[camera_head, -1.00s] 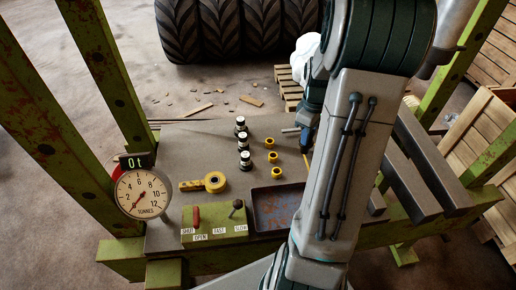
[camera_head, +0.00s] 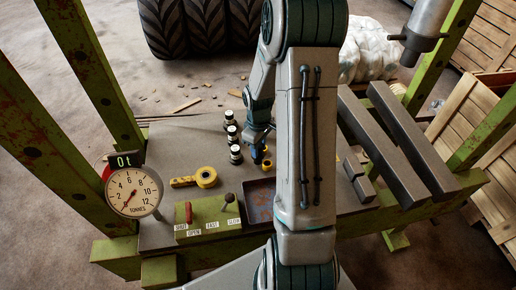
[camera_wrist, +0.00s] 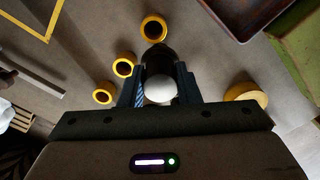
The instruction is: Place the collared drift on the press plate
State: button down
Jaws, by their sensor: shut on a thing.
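My gripper (camera_wrist: 158,88) is shut on the collared drift (camera_wrist: 159,89), seen end-on in the wrist view with a pale rounded end towards the camera and a dark body beyond it. The drift cannot be made out there. A yellow square outline (camera_wrist: 42,28) on the grey surface shows in the wrist view. I cannot tell whether the drift touches the plate.
Several yellow rings (camera_wrist: 123,65) stand close by. Heavy grey bars (camera_head: 410,140) lie right, below the ram (camera_head: 428,25).

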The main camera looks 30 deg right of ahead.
jog(key=shift+f, duration=0.55)
jog(key=shift+f, duration=0.2)
jog(key=c, duration=1.1)
grip_release()
jog(key=shift+r, duration=0.1)
